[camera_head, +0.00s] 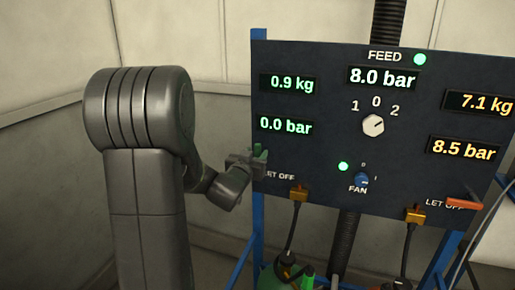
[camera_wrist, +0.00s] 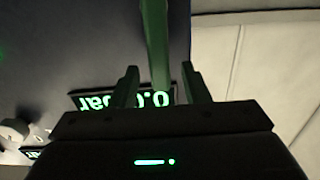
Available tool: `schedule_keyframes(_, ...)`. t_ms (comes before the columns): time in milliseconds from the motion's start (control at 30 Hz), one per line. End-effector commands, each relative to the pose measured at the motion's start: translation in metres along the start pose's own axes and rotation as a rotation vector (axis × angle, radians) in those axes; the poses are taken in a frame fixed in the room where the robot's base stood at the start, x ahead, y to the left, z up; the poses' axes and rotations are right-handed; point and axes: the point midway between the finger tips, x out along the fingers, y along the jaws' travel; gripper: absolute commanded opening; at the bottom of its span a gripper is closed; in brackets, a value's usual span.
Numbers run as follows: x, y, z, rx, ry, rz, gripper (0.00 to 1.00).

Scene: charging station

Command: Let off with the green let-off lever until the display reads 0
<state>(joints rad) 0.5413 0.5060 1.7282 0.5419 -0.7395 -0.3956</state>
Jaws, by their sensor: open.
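The green let-off lever (camera_wrist: 155,40) runs down from the top of the wrist view, its end between my two fingers. I see no clear contact with either finger. In the head view only a small green part of the lever (camera_head: 260,150) shows above the left LET OFF label, next to my gripper (camera_head: 248,162). My gripper (camera_wrist: 161,88) is open around the lever's end. The green pressure display (camera_head: 285,126) reads 0.0 bar. It also shows upside down and partly covered in the wrist view (camera_wrist: 95,102). The lever's mount is hidden in the head view.
The dark panel (camera_head: 335,190) also holds a 0.9 kg display (camera_head: 289,84), an 8.0 bar feed display (camera_head: 382,78), a white selector knob (camera_head: 373,125) and a blue fan knob (camera_head: 362,179). An orange lever (camera_head: 464,203) sits at right, below 7.1 kg and 8.5 bar displays. Hoses hang below.

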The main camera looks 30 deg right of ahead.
Motion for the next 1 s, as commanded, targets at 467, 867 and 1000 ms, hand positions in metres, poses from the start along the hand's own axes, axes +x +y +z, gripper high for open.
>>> schedule_keyframes(467,0.026,0.0,0.0,0.0,0.0,0.0,0.42)
schedule_keyframes(867,0.026,0.0,0.0,0.0,0.0,-0.001,0.0)
schedule_keyframes(1000,0.026,0.0,0.0,0.001,0.0,-0.001,0.0)
